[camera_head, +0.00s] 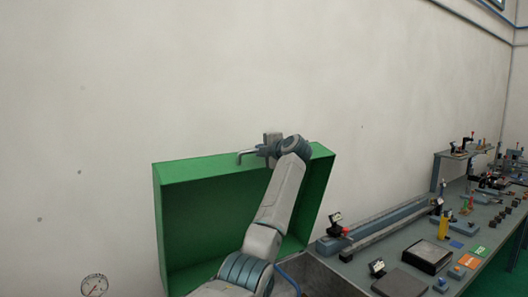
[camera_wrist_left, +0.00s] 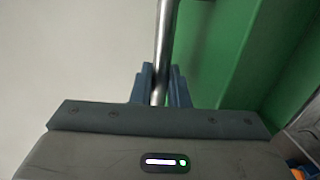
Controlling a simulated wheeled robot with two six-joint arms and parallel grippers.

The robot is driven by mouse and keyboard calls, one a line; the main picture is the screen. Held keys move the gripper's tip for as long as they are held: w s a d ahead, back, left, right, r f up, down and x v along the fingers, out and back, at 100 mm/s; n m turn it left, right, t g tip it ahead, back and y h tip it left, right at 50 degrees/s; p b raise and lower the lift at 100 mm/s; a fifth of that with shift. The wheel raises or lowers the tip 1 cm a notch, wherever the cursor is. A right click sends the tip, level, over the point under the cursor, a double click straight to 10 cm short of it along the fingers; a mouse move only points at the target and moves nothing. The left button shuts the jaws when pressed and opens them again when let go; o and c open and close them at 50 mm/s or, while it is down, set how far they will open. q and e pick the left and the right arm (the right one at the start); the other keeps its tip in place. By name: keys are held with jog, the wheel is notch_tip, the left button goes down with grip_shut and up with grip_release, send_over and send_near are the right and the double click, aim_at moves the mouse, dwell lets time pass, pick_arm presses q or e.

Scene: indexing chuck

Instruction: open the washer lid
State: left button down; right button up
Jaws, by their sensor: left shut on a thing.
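The green washer lid (camera_head: 215,168) stands steeply raised in front of the wall, its hollow inner side facing me. A bent metal bar handle (camera_head: 245,154) sticks out at its top edge. My left gripper (camera_head: 266,149) is at that handle. In the left wrist view the blue fingers are shut around the metal bar (camera_wrist_left: 164,40), with the green lid (camera_wrist_left: 225,50) beside it. My left arm covers part of the lid's inside and most of the washer body below. My right gripper is not in view.
A long workbench (camera_head: 485,228) runs along the right, with a grey rail (camera_head: 385,222), a black-rimmed tray (camera_head: 428,256) and several small fixtures. A pressure gauge (camera_head: 94,285) is at the lower left. The wall behind the lid is bare.

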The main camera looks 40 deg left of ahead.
pick_arm(q)
jog(key=c, duration=1.5)
grip_release()
jog(key=shift+a, duration=0.1)
jog(key=shift+s+d+b, duration=0.1)
jog(key=shift+d+b, duration=0.15)
jog(key=shift+b, duration=0.05)
jog(key=b+v, duration=0.5)
jog(key=v, duration=0.5)
jog(key=shift+b, duration=0.3)
